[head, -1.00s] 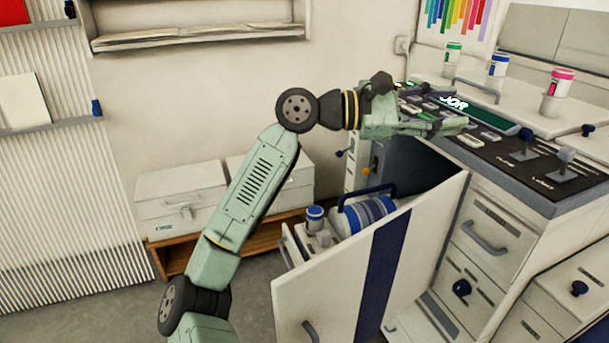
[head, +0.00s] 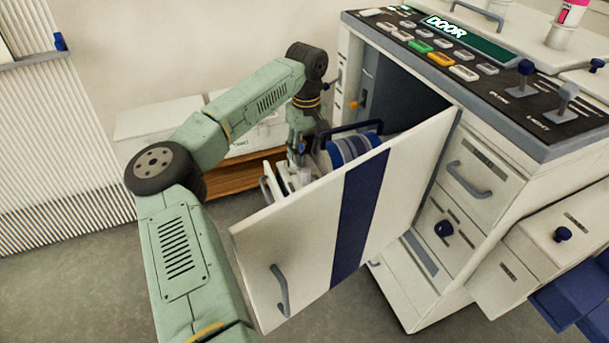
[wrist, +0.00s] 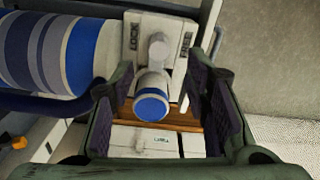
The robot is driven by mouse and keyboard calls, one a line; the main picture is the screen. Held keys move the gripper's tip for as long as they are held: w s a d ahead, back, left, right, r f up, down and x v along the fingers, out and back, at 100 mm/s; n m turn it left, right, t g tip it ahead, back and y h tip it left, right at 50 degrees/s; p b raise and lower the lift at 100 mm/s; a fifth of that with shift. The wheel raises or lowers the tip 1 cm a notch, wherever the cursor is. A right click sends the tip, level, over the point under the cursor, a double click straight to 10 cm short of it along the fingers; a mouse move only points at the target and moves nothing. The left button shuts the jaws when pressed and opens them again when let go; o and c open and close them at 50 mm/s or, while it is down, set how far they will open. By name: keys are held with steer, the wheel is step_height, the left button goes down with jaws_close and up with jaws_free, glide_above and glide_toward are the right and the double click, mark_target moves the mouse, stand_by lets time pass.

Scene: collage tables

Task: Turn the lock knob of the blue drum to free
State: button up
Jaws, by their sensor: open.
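The blue-and-grey striped drum (head: 352,148) lies inside the open door of the machine and fills the upper left of the wrist view (wrist: 45,52). Beside it is a pale plate (wrist: 137,35) marked LOCK on its left and FREE on its right. The lock knob (wrist: 152,104), a grey stem with a blue round end, stands out from this plate. My gripper (wrist: 165,92) is open, with one finger on each side of the knob; I cannot tell whether either touches it. In the head view my gripper (head: 298,168) points down beside the drum, and the knob is mostly hidden.
The open white door (head: 315,240) with a blue stripe stands in front of the drum. A dark carrying handle (head: 345,128) arches over the drum. White boxes on a wooden shelf (head: 235,178) are behind. The control panel (head: 470,60) is at upper right.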

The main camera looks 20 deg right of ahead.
mark_target(306, 170)
step_height(306, 170, down, 8)
steer(key=b, duration=0.4)
steer(key=shift+f+b, duration=0.25)
steer(key=shift+b, duration=0.15)
steer(key=shift+c, duration=0.6)
jaws_close()
